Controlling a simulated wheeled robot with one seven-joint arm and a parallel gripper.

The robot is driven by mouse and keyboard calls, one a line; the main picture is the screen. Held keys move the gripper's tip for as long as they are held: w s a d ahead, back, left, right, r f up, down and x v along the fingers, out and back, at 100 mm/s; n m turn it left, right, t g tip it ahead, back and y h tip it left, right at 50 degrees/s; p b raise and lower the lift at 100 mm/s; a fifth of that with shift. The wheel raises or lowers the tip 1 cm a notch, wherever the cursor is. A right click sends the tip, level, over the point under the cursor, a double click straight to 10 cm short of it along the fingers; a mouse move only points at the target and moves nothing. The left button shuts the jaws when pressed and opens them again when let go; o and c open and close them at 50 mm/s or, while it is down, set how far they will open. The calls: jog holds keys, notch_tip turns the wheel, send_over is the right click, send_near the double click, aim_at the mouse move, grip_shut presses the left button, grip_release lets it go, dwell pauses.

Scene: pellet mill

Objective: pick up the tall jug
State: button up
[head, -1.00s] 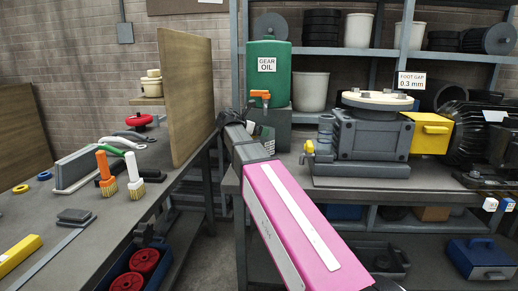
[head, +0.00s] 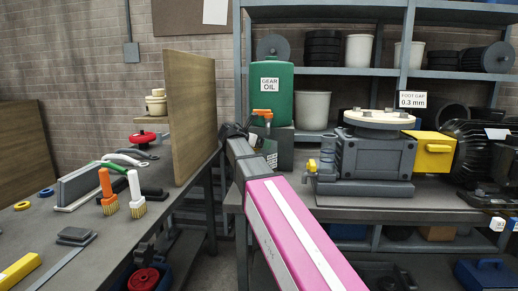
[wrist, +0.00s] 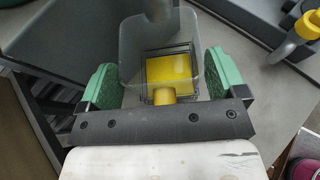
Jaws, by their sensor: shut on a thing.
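The tall jug (wrist: 133,48) is a clear, see-through vessel in the wrist view, with yellow showing through it. My gripper (wrist: 160,82) has a green pad on each side of the jug and is shut on it. In the head view my gripper (head: 240,132) is at the far end of my pink arm, in front of the green gear oil drum (head: 274,92). The jug is hard to make out there, and I cannot tell whether its base touches anything.
An orange tap (head: 263,114) on the drum is close to my gripper. An upright wooden board (head: 190,110) stands just left of it. A grey machine (head: 372,155) stands on the bench to the right. The left bench (head: 70,265) holds brushes and tools.

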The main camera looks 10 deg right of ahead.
jog(key=shift+r, duration=0.35)
jog(key=shift+s+a+r, duration=0.1)
jog(key=shift+a, duration=0.05)
jog(key=s+a, duration=0.9)
jog(key=a, duration=0.5)
jog(key=shift+s+a, duration=0.35)
jog(key=shift+s, duration=0.05)
